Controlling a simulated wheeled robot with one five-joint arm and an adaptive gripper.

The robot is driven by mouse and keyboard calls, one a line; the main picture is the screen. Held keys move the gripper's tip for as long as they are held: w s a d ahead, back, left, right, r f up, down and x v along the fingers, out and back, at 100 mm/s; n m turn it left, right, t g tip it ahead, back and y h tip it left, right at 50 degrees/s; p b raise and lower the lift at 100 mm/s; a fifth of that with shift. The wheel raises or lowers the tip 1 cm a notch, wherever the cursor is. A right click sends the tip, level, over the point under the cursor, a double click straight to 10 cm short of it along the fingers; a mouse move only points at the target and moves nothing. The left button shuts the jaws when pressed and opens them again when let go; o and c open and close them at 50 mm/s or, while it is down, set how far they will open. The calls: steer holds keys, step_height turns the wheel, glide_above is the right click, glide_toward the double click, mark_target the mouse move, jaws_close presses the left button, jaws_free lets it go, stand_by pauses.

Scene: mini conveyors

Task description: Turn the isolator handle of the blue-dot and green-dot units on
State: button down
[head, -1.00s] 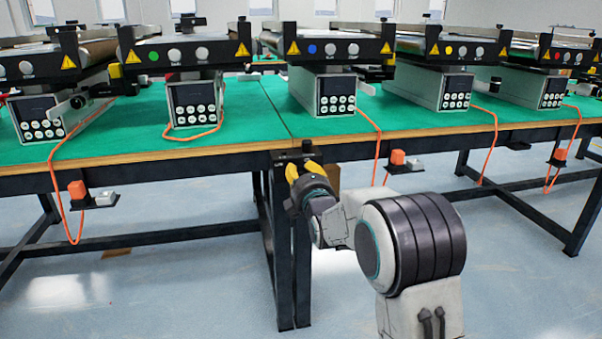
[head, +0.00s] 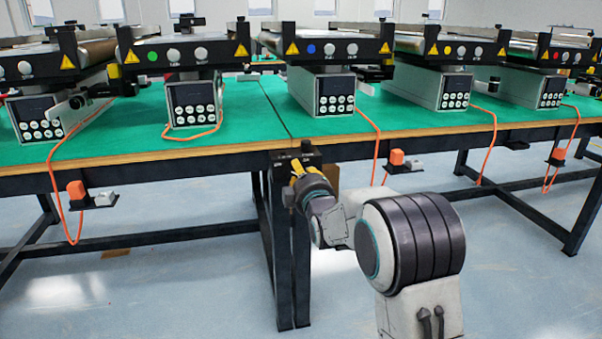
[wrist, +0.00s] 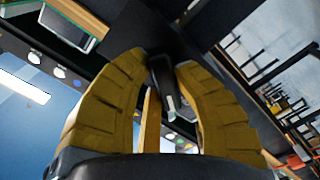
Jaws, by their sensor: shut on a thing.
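The green-dot unit (head: 152,56) and the blue-dot unit (head: 312,48) stand side by side on the green-topped tables in the head view. My gripper (head: 305,168) is at the front table edge between these units, at a small dark box (head: 290,160). In the wrist view its yellow fingers (wrist: 164,62) are closed around a dark handle-like piece (wrist: 163,84) with a pale mark. Which unit this handle belongs to I cannot tell. In the head view my wrist hides the handle.
Yellow-dot (head: 448,50) and red-dot (head: 556,55) units stand further right. A dark table leg (head: 302,260) is below my gripper. The floor in front is clear.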

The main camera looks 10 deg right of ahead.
steer(key=m, duration=0.5)
steer(key=shift+m, duration=0.3)
steer(key=m, duration=0.5)
steer(key=shift+f, duration=0.15)
steer(key=shift+m, duration=0.4)
steer(key=c, duration=1)
jaws_free()
steer(key=shift+f, duration=0.1)
steer(key=shift+o, duration=0.3)
steer(key=shift+s, duration=0.1)
steer(key=s, duration=1.1)
steer(key=shift+s, duration=0.4)
